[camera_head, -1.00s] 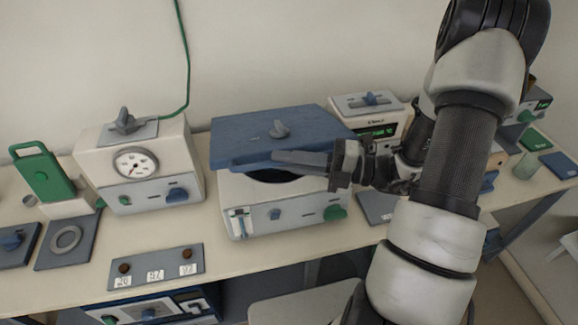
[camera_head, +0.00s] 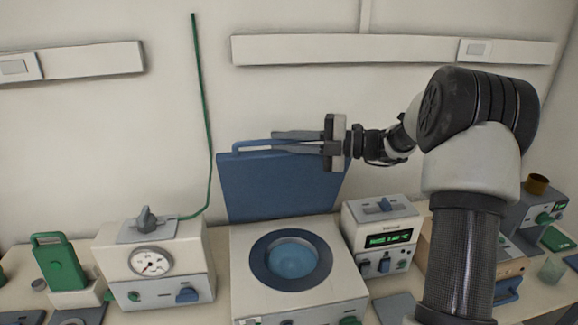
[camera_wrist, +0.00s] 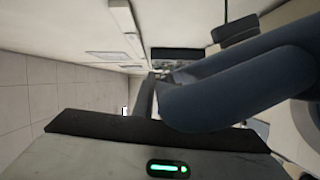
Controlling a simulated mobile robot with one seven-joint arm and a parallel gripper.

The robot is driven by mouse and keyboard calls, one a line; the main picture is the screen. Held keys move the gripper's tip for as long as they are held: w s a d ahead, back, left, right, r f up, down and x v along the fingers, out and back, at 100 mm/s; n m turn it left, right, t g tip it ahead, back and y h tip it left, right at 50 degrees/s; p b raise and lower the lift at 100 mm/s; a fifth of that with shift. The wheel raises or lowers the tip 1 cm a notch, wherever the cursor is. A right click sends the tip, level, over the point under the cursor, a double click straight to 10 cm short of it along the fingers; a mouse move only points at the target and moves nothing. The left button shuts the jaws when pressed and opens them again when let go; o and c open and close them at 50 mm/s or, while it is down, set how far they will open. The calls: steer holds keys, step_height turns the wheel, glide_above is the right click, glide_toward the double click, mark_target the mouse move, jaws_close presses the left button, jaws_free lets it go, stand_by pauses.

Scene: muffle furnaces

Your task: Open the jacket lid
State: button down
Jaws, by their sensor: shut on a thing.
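The blue jacket lid (camera_head: 275,185) stands raised, near upright, at the back of the white jacket unit (camera_head: 240,265). A blue bar handle (camera_head: 243,146) runs along the lid's upper edge. My gripper (camera_head: 285,141) is at that top edge, shut on the handle, with its fingers pointing left. Below the lid, the unit's round opening shows a dark blue ring (camera_head: 262,270) around a lighter blue inside. In the wrist view, a dark blue rounded bar (camera_wrist: 230,90) passes close in front of the camera; the fingertips are hard to make out there.
A white device with a dial gauge (camera_head: 152,263) stands to the left. A device with a green display (camera_head: 389,239) stands close on the right. A green cord (camera_head: 205,110) hangs down the wall. Wall rails (camera_head: 340,48) run above; the space between them and the lid is clear.

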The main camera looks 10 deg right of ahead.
steer(key=shift+w+r+m, duration=0.25)
steer(key=shift+w+r, duration=0.05)
steer(key=shift+w, duration=0.55)
steer(key=shift+w+r+m, duration=0.25)
steer(key=shift+w, duration=0.6)
steer(key=c, duration=1.8)
jaws_free()
steer(key=shift+o, duration=0.2)
steer(key=shift+d, duration=0.1)
steer(key=v, duration=1.7)
steer(key=shift+d+r+b, duration=0.25)
steer(key=shift+r+b, duration=0.15)
steer(key=shift+s, duration=0.1)
steer(key=shift+r, duration=0.15)
